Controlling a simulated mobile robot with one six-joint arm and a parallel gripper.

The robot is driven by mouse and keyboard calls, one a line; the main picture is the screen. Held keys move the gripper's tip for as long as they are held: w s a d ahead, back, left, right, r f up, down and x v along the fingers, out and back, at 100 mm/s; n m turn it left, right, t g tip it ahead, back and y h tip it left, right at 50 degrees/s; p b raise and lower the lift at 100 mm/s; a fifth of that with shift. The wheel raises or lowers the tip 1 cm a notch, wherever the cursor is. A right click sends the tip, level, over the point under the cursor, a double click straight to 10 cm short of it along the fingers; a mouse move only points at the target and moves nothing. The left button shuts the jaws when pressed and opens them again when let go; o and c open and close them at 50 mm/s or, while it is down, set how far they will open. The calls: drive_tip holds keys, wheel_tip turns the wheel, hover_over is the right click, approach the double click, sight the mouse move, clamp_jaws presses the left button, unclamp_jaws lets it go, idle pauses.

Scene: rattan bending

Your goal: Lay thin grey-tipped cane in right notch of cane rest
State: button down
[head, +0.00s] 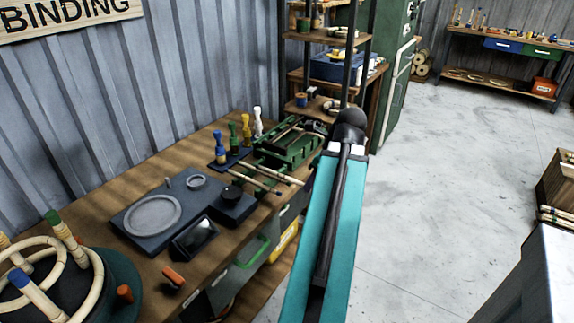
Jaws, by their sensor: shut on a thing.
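A green slotted rack (272,158), which looks like the cane rest, stands at the far end of the wooden bench. Two pale canes stick out from its near side: one on the left (252,179) with a darker tip, and one on the right (284,175). They are too small to tell which is the thin grey-tipped one, or which notch each lies in. My teal arm link (312,235) rises just right of the rack and ends in a black joint. My gripper cannot be made out and seems hidden behind the arm.
A dark plate with a grey disc (152,216) and a black-knobbed block (231,206) are nearer. Cane rings (92,285) fill the lower left.

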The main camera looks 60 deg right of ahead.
drive_tip(key=shift+w+d+r+p, duration=0.2)
drive_tip(key=shift+w+d+p, duration=0.2)
drive_tip(key=shift+p, duration=1.75)
drive_tip(key=p, duration=0.2)
drive_tip(key=w+p, duration=0.1)
drive_tip(key=p, duration=0.2)
drive_tip(key=shift+d+f, duration=0.1)
drive_tip(key=shift+d, duration=0.2)
drive_tip(key=w+d+f+p, duration=0.1)
drive_tip(key=w+d+p, duration=0.2)
drive_tip(key=w+d, duration=0.5)
drive_tip(key=w, duration=0.2)
drive_tip(key=shift+w+f+p, duration=0.35)
drive_tip(key=shift+p, duration=0.05)
drive_tip(key=shift+f+p, duration=0.75)
drive_tip(key=shift+f, duration=1)
drive_tip(key=shift+f, duration=0.1)
